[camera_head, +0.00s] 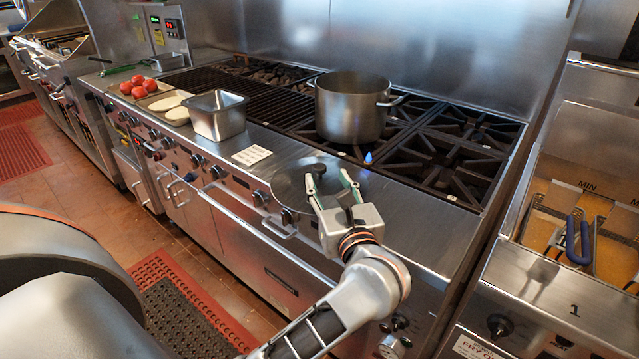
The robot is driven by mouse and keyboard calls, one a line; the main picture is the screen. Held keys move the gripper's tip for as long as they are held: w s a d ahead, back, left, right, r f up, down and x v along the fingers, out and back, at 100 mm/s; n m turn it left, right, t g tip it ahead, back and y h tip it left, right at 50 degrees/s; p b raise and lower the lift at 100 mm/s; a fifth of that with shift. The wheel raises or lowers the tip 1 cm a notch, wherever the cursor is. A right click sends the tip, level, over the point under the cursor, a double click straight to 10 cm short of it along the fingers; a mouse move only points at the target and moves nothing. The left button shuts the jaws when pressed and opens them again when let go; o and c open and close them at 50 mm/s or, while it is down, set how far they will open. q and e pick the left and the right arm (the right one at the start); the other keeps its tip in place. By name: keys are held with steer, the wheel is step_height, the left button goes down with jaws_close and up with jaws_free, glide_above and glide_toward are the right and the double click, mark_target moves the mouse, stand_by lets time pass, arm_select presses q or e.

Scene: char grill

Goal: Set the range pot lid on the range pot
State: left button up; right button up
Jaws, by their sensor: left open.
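The range pot (345,110) is a steel pot with side handles, standing on the range burners. Its top is open and no lid is on it. The range pot lid (289,182) is a dark round disc lying on the steel front ledge, in front of the pot. My left gripper (329,179) is open, with its two fingers over the lid's right half, one finger near the lid's middle. I cannot tell whether the fingers touch the lid, and they partly hide it. My right gripper is not in view.
A blue flame (368,158) burns beside the pot's base. A steel pan (216,117), tomatoes (139,90) and pale round patties (170,103) stand left along the ledge. A small white card (251,155) lies left of the lid. A fryer (590,225) is at right.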

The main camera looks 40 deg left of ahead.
mark_target(321, 169)
arm_select(q)
steer(key=shift+x, duration=2.75)
steer(key=shift+s+f, duration=0.1)
jaws_close()
